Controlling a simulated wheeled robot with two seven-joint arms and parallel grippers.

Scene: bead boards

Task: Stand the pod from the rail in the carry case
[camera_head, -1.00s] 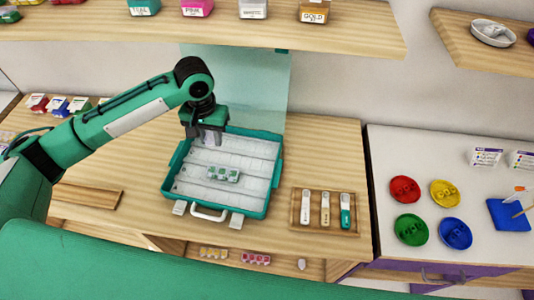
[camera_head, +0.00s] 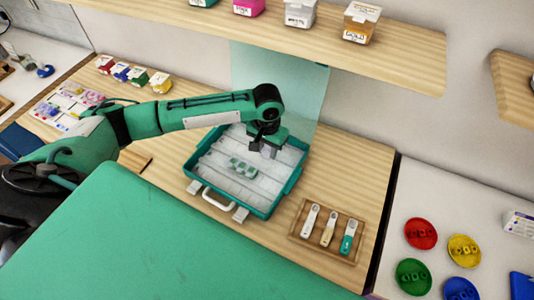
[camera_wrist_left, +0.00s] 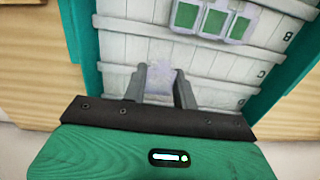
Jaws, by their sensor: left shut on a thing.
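The teal carry case (camera_head: 297,176) lies open on the wooden table, with white rows inside. Several green-topped pods (camera_head: 242,168) stand together in a middle row; they also show at the top of the left wrist view (camera_wrist_left: 213,20). My left gripper (camera_head: 268,150) is over the far part of the case. It is shut on a pale, translucent pod (camera_wrist_left: 160,76), seen between its fingers in the left wrist view. The pod's lower end is hard to make out, so I cannot tell whether it touches the case floor. My right gripper is not in view.
A wooden tray (camera_head: 353,256) with three handled tools stands right of the case. A clear greenish panel (camera_head: 275,80) rises behind it. A shelf with labelled tubs (camera_head: 298,13) overhangs the back. Coloured dishes (camera_head: 421,233) lie on the right counter.

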